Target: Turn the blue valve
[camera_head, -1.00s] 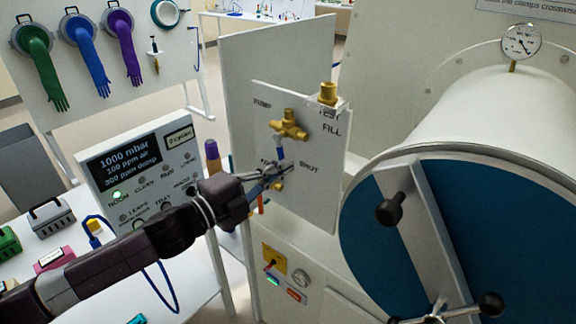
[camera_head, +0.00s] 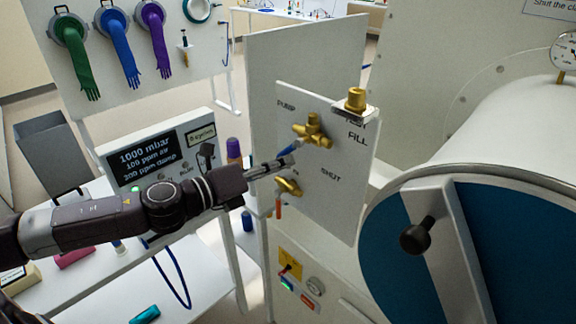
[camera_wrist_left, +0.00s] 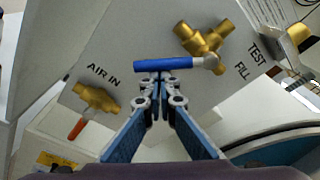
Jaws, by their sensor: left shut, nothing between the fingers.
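The blue valve is a brass three-way body (camera_head: 313,131) with a blue lever (camera_head: 290,148), on a white upright panel (camera_head: 345,185). In the head view the lever slants down and left from the body. In the left wrist view the lever (camera_wrist_left: 165,64) lies across the picture, left of the brass body (camera_wrist_left: 207,41). My left gripper (camera_head: 284,162) is shut and empty, its tips just below the lever. In the wrist view the fingertips (camera_wrist_left: 160,78) meet right under the lever's middle; I cannot tell whether they touch it. My right gripper is not in view.
Below on the panel is a second brass valve (camera_head: 288,186) with an orange-red lever (camera_head: 278,207), close under my gripper. A brass test fitting (camera_head: 355,100) tops the panel. A large blue round door (camera_head: 400,250) stands right. A display box (camera_head: 160,150) stands behind my arm.

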